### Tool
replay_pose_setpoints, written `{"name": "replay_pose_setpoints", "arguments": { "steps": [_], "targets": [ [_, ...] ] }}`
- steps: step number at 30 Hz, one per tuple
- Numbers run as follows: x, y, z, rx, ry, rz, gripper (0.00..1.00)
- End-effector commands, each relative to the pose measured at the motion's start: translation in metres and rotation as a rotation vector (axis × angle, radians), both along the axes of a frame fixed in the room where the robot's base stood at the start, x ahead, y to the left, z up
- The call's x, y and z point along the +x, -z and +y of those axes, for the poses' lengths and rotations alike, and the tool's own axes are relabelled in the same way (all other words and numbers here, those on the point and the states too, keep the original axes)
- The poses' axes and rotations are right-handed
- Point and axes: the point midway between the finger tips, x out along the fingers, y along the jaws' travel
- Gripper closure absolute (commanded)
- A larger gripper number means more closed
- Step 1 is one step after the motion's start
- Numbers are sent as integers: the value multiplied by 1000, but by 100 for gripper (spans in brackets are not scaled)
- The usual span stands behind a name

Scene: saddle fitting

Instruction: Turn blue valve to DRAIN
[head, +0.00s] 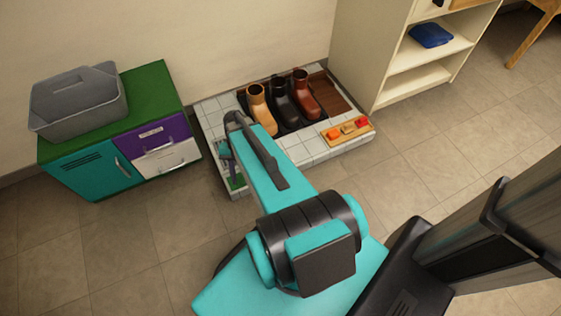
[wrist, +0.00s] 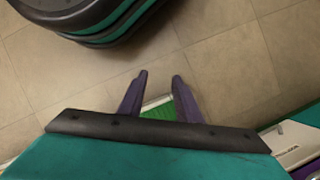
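I cannot make out a blue valve or a DRAIN mark in either view. My gripper (wrist: 159,74) shows in the wrist view with its two purple fingers apart and nothing between the tips. Beyond the fingers lies a green patch with a pale edge (wrist: 158,107). In the head view a green patch (head: 237,183) shows at the front left corner of the low tiled platform (head: 318,151).
Several boots (head: 283,100) stand on a dark mat on the platform. A wooden tray (head: 347,131) holds small orange and red items. A cabinet (head: 92,170) with a grey bin (head: 75,103) stands left. A cream shelf (head: 386,45) holds a blue cloth (head: 431,36). Floor in front is clear.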

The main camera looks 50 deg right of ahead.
Motion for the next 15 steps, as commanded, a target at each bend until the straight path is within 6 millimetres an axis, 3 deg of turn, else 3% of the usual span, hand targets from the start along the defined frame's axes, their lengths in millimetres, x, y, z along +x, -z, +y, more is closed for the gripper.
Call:
{"name": "replay_pose_setpoints", "arguments": {
  "steps": [1,15],
  "targets": [
    [6,13,-13,-3,45,-5,69],
    [30,35,-117,-9,431,-20,69]
  ]
}}
